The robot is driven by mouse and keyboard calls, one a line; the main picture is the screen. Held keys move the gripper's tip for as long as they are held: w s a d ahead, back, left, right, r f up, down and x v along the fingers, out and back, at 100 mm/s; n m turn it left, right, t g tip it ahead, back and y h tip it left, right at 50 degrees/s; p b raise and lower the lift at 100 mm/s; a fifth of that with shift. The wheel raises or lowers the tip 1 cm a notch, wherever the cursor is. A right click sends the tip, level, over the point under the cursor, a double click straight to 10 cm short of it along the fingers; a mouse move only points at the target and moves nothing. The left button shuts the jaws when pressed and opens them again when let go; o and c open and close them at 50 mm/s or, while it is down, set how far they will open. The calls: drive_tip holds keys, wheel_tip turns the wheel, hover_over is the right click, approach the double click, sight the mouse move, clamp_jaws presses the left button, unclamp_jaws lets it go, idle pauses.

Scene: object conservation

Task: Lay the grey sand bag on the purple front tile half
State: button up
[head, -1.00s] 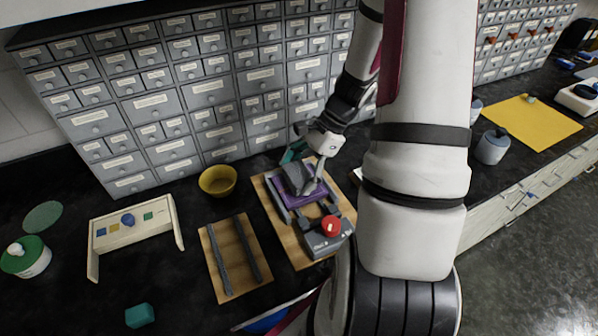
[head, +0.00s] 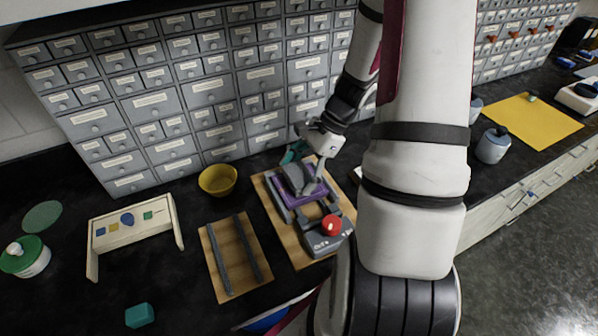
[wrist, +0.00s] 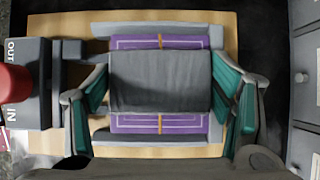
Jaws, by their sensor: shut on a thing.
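The grey sand bag (wrist: 160,82) is between the two teal-padded fingers of my gripper (wrist: 160,95) in the wrist view. My gripper is shut on it, one finger at each end. The bag is over the middle of the purple tile (wrist: 158,124), which shows above and below it with a thin orange-brown line down its centre. I cannot tell whether the bag touches the tile. In the head view my gripper (head: 310,172) is over the purple tile (head: 311,197), and the grey bag (head: 297,178) shows partly beside the fingers.
The tile lies in a grey frame on a wooden board (head: 278,216), with a grey block and red knob (head: 332,225) at its near end. A yellow bowl (head: 218,180) and a board with two dark rails (head: 235,258) stand left. Drawer cabinets (head: 205,90) rise close behind.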

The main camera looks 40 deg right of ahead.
drive_tip(key=shift+f, duration=0.3)
drive_tip(key=o, duration=1.5)
drive_tip(key=v, duration=1.2)
wheel_tip(320, 180, up, 7)
drive_tip(key=p, duration=0.4)
